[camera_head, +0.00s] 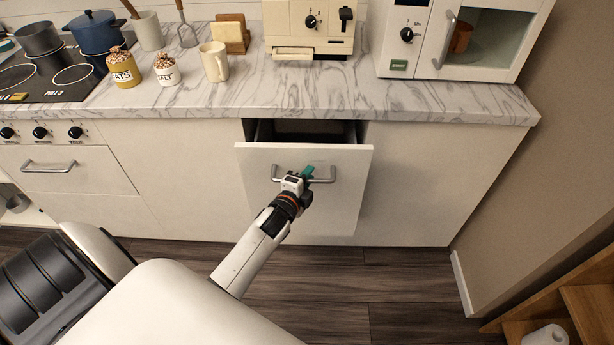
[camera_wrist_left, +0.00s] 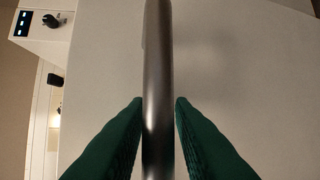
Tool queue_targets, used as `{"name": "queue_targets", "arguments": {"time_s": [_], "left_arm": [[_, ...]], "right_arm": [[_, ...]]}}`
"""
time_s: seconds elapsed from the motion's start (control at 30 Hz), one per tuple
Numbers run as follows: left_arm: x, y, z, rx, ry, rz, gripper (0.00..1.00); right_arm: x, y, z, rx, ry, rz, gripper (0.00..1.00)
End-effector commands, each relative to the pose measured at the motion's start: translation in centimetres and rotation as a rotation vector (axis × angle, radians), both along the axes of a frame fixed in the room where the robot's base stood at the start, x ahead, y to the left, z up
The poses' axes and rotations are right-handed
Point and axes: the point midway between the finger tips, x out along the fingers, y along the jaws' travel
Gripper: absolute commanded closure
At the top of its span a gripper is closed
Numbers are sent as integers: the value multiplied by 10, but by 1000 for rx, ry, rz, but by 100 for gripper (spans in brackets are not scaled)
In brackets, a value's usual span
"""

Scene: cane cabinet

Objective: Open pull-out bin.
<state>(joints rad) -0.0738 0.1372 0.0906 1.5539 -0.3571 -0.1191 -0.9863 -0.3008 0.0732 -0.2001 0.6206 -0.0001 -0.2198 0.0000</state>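The pull-out bin's white front panel (camera_head: 335,210) stands out from the cabinet, so it is partly open. A dark gap with the bin's inside (camera_head: 300,130) shows behind its top edge. Its metal bar handle (camera_head: 326,180) runs across the upper part of the panel. My left gripper (camera_head: 305,173) is at the middle of this handle. In the left wrist view, the green fingers of my left gripper (camera_wrist_left: 159,125) lie on both sides of the grey handle bar (camera_wrist_left: 158,60) and appear closed against it. My right gripper is in neither view.
A marble countertop (camera_head: 440,105) runs above the bin, with a coffee machine (camera_head: 310,25), a microwave (camera_head: 450,40) and a mug (camera_head: 214,62) on it. A drawer (camera_head: 60,170) at left is closed. Wooden shelving (camera_head: 590,300) stands at lower right. The floor (camera_head: 400,290) before the bin is clear.

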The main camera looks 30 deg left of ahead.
Motion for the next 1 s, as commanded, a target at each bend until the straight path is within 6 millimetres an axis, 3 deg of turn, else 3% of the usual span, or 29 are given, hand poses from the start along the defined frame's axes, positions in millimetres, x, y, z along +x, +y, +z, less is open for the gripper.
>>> {"name": "queue_targets", "arguments": {"time_s": [0.17, 0.27, 0.7, 1.0], "left_arm": [[-4, -1, 1, 0, 0, 0, 78], [-16, -2, 2, 1, 1, 0, 78], [-101, -16, 18, -1, 1, 0, 78], [-117, -18, 22, 1, -1, 0, 78]], "right_arm": [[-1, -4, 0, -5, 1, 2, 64], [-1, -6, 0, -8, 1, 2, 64], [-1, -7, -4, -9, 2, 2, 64], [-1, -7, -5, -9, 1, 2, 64]]}}
